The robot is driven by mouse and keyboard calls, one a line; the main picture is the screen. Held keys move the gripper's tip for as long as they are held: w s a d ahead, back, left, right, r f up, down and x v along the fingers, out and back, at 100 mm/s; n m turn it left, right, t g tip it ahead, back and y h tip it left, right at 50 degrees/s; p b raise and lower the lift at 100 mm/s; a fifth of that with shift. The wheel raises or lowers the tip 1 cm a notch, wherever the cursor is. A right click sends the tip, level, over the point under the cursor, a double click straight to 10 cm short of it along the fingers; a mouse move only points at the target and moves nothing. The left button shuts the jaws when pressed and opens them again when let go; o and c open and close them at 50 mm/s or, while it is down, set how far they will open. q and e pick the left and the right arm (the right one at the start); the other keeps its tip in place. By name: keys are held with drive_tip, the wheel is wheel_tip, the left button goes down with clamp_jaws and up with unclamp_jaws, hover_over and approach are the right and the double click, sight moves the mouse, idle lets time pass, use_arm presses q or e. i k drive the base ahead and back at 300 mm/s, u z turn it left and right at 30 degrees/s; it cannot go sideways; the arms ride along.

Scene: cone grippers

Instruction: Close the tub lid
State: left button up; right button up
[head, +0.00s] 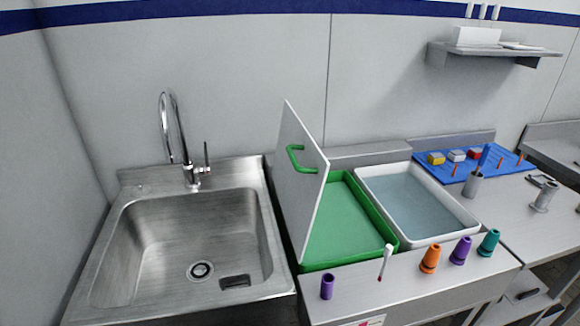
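The green tub (350,222) sits in the counter to the right of the sink. Its lid (303,180) is a thin white panel with a green handle (299,158). The lid stands open, nearly upright, along the tub's left side, with the handle on the face toward me. The tub's inside is visible to the right of the lid and looks empty; its left part is hidden behind the lid. Neither of my grippers shows in the head view.
A steel sink (125,235) with a tall faucet (172,130) is on the left. A white tub (418,200) adjoins the green one. A blue mat (455,146) lies behind.

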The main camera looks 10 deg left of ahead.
sight(300, 172)
drive_tip(key=u, duration=1.15)
drive_tip(key=i, duration=0.5)
drive_tip(key=z, duration=2.05)
